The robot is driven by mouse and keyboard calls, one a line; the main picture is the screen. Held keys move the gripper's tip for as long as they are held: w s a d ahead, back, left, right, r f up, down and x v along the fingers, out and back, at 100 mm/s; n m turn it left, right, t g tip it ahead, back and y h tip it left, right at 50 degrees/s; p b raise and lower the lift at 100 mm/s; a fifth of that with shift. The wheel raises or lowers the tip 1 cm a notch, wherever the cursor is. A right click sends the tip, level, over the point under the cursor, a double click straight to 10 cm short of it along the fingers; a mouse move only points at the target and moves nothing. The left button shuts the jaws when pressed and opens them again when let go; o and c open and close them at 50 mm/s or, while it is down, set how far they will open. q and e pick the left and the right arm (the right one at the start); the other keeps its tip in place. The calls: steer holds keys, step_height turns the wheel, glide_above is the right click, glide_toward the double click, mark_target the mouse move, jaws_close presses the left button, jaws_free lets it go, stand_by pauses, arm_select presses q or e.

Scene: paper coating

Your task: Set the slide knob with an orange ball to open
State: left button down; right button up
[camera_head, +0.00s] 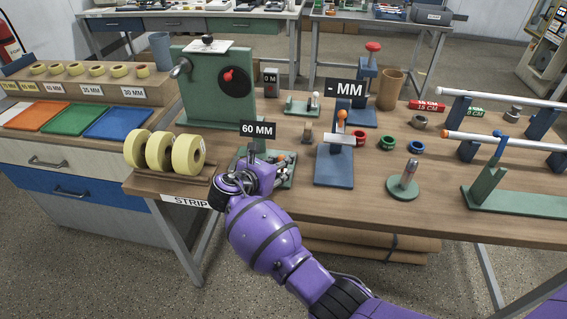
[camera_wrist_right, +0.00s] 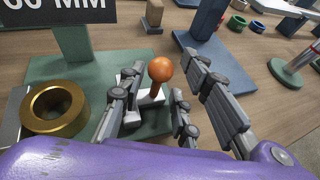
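The slide knob with an orange ball (camera_wrist_right: 160,69) stands upright on a light slider block on the green base under the 60 MM sign (camera_wrist_right: 60,12). In the head view its orange ball (camera_head: 281,157) shows small beside my gripper. My right gripper (camera_wrist_right: 165,84) is open, its grey fingers spread on both sides of the knob with a visible gap to the ball. Whether a finger touches the stem or slider I cannot tell. In the head view my right gripper (camera_head: 268,165) partly hides the 60 MM fixture. My left gripper is not in view.
A brass ring (camera_wrist_right: 55,107) sits left of the knob. A blue fixture (camera_head: 334,165) with another orange ball (camera_head: 341,115) stands to the right. Yellow tape rolls (camera_head: 158,150) are on the left, and a round green stand (camera_head: 403,186) is farther right.

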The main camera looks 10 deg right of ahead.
steer(key=v, duration=1)
steer(key=shift+s, duration=0.3)
steer(key=shift+r, duration=0.15)
steer(key=shift+a, duration=0.15)
